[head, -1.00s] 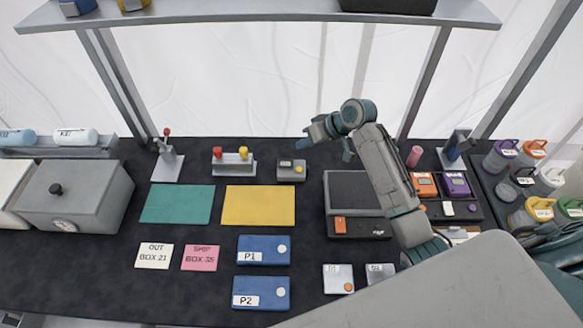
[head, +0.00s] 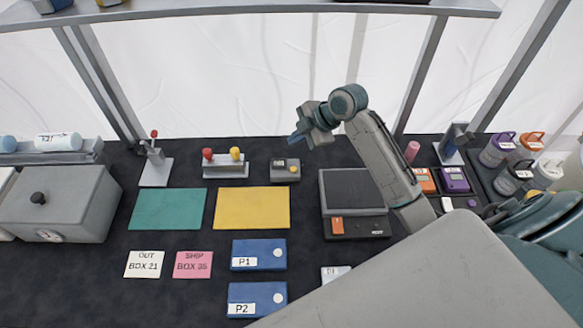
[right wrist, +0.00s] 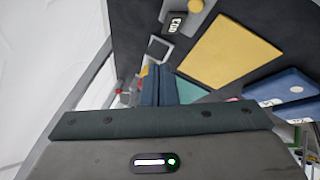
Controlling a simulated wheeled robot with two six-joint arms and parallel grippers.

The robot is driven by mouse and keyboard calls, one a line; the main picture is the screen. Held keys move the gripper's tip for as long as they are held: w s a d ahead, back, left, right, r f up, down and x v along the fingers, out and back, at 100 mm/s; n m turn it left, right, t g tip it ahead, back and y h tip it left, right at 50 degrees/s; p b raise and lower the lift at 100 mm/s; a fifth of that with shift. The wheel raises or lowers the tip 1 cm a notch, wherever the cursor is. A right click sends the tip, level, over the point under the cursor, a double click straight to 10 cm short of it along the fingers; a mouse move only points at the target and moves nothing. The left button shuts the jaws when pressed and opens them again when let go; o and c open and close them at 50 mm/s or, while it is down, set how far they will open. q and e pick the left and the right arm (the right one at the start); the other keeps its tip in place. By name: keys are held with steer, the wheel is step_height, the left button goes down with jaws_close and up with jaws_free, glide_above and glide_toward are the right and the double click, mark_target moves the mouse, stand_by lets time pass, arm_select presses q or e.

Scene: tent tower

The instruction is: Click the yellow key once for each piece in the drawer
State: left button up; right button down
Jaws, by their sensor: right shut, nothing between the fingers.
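A small grey counter box (head: 280,176) with a dark display stands at the back middle of the table. Its round yellow key (head: 294,169) is on its right part; the yellow key also shows at the top of the right wrist view (right wrist: 195,5). My right gripper (head: 294,137) is shut and empty, in the air behind and above the counter box, apart from it. Its closed blue fingers (right wrist: 158,86) show in the right wrist view. Two blue boxes, P1 (head: 266,246) and P2 (head: 265,290), each have a pale round knob. No open drawer or pieces show. My left gripper is out of view.
A stand with red and yellow knobs (head: 226,171) is left of the counter box. Green (head: 166,209) and yellow (head: 250,208) mats lie in front. A dark-topped device (head: 352,190) stands to the right. A shelf (head: 300,8) crosses above.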

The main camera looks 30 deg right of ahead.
steer(key=shift+f, duration=0.1)
steer(key=b, duration=0.7)
glide_toward(293, 169)
steer(key=w+a+f, duration=0.1)
steer(key=w, duration=0.1)
steer(key=w+a+f, duration=0.2)
steer(key=shift+w+a, duration=0.1)
steer(key=shift+a, duration=0.1)
steer(key=shift+f, duration=0.3)
stand_by(1.1)
steer(key=shift+f, duration=0.4)
steer(key=shift+f+b, duration=0.4)
steer(key=shift+f, duration=0.1)
stand_by(0.5)
stand_by(0.4)
steer(key=shift+r+p, duration=0.85)
steer(key=shift+r, duration=0.1)
steer(key=shift+r, duration=0.1)
